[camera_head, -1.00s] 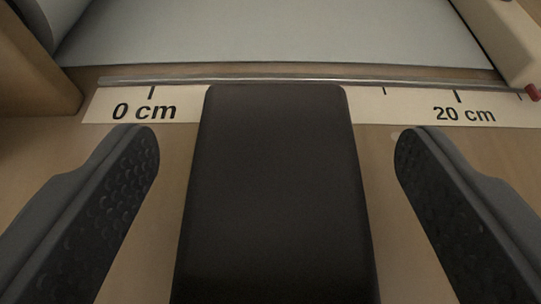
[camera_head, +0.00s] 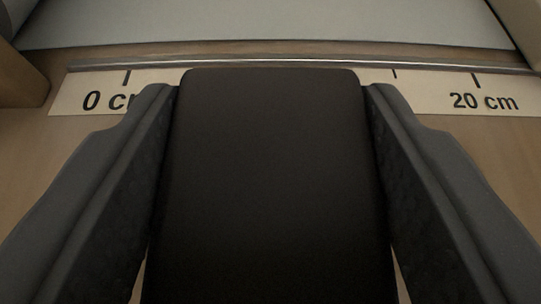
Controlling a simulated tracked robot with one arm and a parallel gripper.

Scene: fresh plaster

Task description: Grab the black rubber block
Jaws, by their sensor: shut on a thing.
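The black rubber block (camera_head: 268,180) fills the middle of the head camera view, its long side running away from me. My gripper (camera_head: 270,92) is shut on it, with one dark grey finger pressed against its left side and the other against its right side. The finger pads are mostly hidden against the block. The block's near end runs out of the bottom of the picture. I cannot tell whether its underside touches the wooden surface.
A paper scale strip (camera_head: 432,98) marked 0 cm and 20 cm lies beyond the block, with a thin metal rod (camera_head: 300,64) along its far edge. A pale grey sheet (camera_head: 270,22) lies behind. A wooden piece (camera_head: 20,75) stands at the left edge. Bare wood shows at both sides.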

